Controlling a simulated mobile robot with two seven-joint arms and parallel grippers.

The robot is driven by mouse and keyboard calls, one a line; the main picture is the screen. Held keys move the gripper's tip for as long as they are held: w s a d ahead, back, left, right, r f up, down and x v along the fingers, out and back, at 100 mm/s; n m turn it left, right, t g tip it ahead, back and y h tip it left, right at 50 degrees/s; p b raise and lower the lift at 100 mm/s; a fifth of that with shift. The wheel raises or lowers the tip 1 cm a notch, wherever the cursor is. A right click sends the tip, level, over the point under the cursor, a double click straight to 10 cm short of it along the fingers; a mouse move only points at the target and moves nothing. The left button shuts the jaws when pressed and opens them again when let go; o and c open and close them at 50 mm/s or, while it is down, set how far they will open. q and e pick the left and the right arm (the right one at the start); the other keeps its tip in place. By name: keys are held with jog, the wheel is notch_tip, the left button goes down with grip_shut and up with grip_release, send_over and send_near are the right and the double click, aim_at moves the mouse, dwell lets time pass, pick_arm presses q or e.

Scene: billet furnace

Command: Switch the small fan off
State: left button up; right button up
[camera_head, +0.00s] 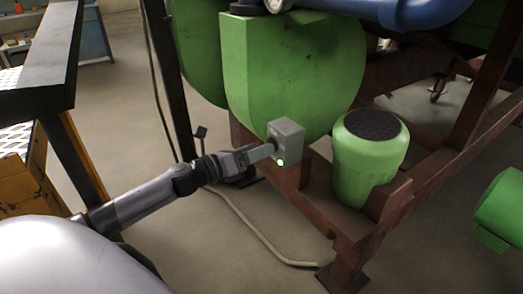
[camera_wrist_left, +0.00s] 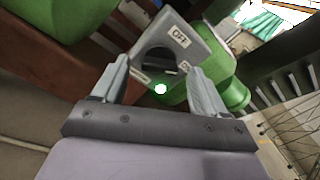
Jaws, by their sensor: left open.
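A grey switch box (camera_head: 290,138) is mounted in front of the green fan housing (camera_head: 290,65), with a lit green lamp (camera_head: 281,162) low on its face. In the left wrist view the box shows an OFF label (camera_wrist_left: 180,37), a second, partly hidden label and a dark rotary knob (camera_wrist_left: 157,58); the lamp (camera_wrist_left: 161,89) glows green there too. My left gripper (camera_head: 270,150) is at the box face, its open fingers (camera_wrist_left: 160,68) on either side of the knob. I cannot tell whether they touch it. My right gripper is not in view.
A green motor with a black top grille (camera_head: 370,150) stands right of the box on a rusty brown frame (camera_head: 350,225). A blue pipe (camera_head: 400,10) crosses above. A dark post stands left of the housing. A pale hose (camera_head: 260,232) lies on open floor.

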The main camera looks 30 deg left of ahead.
pick_arm(q)
jog(key=shift+x, duration=0.9)
jog(key=c, duration=1.1)
jog(key=shift+o, duration=0.2)
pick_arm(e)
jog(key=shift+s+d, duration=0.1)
